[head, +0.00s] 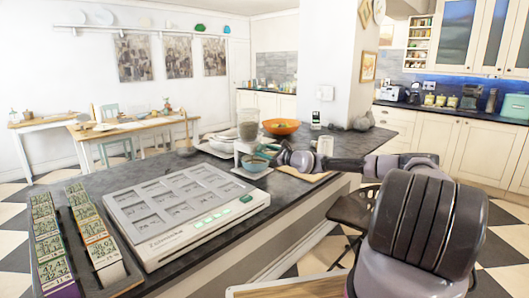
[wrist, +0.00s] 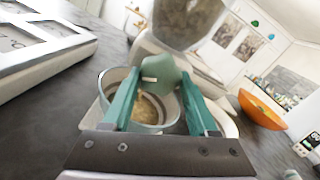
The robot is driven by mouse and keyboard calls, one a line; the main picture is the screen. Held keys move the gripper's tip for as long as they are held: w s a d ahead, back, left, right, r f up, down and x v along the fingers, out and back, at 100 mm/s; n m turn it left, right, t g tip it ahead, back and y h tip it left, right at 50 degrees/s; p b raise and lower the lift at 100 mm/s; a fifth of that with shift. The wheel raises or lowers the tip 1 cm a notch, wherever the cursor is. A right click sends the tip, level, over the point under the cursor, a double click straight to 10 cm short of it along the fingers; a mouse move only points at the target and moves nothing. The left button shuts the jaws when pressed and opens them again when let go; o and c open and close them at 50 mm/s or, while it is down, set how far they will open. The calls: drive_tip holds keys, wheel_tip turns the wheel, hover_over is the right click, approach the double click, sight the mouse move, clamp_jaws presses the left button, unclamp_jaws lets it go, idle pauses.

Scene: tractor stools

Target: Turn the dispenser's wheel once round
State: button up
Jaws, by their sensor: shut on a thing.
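The dispenser (head: 249,131) stands on the dark counter, with a clear hopper above a white body. The hopper shows blurred at the top of the wrist view (wrist: 185,18), with brownish contents. The dispenser's wheel (wrist: 166,74) is grey-green and sits between my fingertips. My gripper (wrist: 158,78) has teal fingers and is shut on the wheel; in the head view my gripper (head: 268,152) reaches it from the right. A bowl (wrist: 108,85) stands below the wheel, with some tan grains inside; it also shows in the head view (head: 255,164). My fingers hide part of the bowl and wheel.
An orange bowl (head: 281,127) stands behind the dispenser. A large white panel with square windows (head: 185,212) and a dark rack of labelled packets (head: 86,240) lie at the counter's near left. A dark stool (head: 352,212) stands beside the counter.

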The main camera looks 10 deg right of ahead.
drive_tip(key=m, duration=0.5)
drive_tip(key=shift+s+a+m, duration=0.1)
drive_tip(key=shift+a+m, duration=0.05)
drive_tip(key=shift+m, duration=0.15)
idle(0.4)
drive_tip(key=o, duration=1.4)
drive_tip(key=shift+s+d, duration=0.25)
drive_tip(key=shift+d, duration=0.1)
drive_tip(key=v, duration=1)
drive_tip(key=shift+a, duration=0.15)
